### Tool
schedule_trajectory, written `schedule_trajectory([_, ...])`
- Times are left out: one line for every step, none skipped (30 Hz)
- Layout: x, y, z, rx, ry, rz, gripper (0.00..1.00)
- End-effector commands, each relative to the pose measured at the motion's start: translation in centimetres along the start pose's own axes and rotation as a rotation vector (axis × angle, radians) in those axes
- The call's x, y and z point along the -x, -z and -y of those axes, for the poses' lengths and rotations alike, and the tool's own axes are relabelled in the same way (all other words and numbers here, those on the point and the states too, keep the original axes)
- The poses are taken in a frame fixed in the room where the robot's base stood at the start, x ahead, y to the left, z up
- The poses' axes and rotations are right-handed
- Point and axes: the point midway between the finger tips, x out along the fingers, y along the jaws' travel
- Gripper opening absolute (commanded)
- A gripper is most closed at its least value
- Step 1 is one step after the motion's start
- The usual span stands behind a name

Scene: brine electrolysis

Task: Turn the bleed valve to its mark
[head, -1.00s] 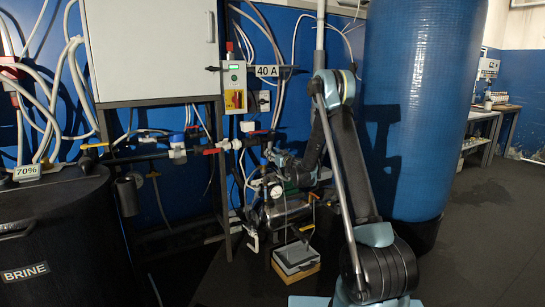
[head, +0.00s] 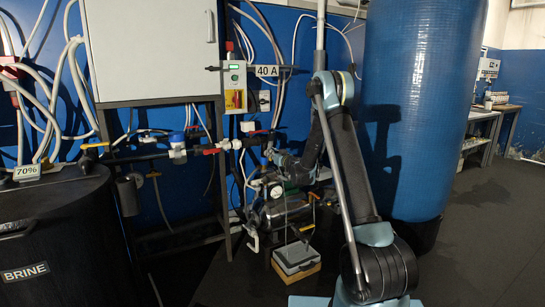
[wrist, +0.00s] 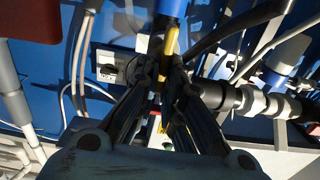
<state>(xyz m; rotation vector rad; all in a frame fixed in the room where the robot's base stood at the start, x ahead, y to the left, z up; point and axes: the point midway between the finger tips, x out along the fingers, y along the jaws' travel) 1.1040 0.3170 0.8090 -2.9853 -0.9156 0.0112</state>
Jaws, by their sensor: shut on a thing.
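In the wrist view my gripper (wrist: 163,75) is shut on a narrow yellow lever (wrist: 170,42). The lever stands out between the fingertips, below a blue part at the top edge. I take it to be the bleed valve's handle; the fingers hide part of it and the valve body. The valve's mark cannot be made out. The lever cannot be told apart there.
Dark pipe fittings (wrist: 225,97) lie close right of my fingers. A switch box (wrist: 109,66) is on the wall to the left. The blue tank (head: 415,110) stands right of my arm; the brine tank (head: 65,235) is far left. A grey-topped box (head: 295,256) sits on the floor.

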Motion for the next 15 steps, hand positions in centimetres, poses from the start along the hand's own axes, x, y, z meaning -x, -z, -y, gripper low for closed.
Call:
schedule_trajectory([0.02,0.00,-0.16,-0.012,-0.002,0.000,0.00])
schedule_trajectory([0.02,0.00,-0.19,-0.022,-0.002,0.000,0.00])
schedule_trajectory([0.02,0.00,-0.23,-0.038,-0.002,0.000,0.00])
schedule_trajectory([0.02,0.00,-0.27,-0.052,-0.003,0.000,0.00])
schedule_trajectory([0.02,0.00,-0.30,-0.068,-0.003,0.000,0.00])
schedule_trajectory([0.02,-0.01,-0.36,-0.092,-0.003,0.000,0.00])
schedule_trajectory([0.03,-0.01,-0.41,-0.111,-0.003,0.000,0.00])
schedule_trajectory([0.03,-0.02,-0.46,-0.133,-0.003,0.000,0.00])
schedule_trajectory([0.03,-0.03,-0.53,-0.164,-0.003,0.000,0.00])
schedule_trajectory([0.03,-0.03,-0.59,-0.188,-0.003,0.000,0.00])
schedule_trajectory([0.03,-0.04,-0.64,-0.214,-0.003,0.000,0.00])
schedule_trajectory([0.03,-0.06,-0.73,-0.250,-0.004,0.000,0.00])
schedule_trajectory([0.03,-0.08,-0.79,-0.277,-0.004,-0.001,0.00])
schedule_trajectory([0.03,-0.09,-0.85,-0.305,-0.004,-0.001,0.00])
schedule_trajectory([0.03,-0.12,-0.94,-0.344,-0.004,-0.001,0.00])
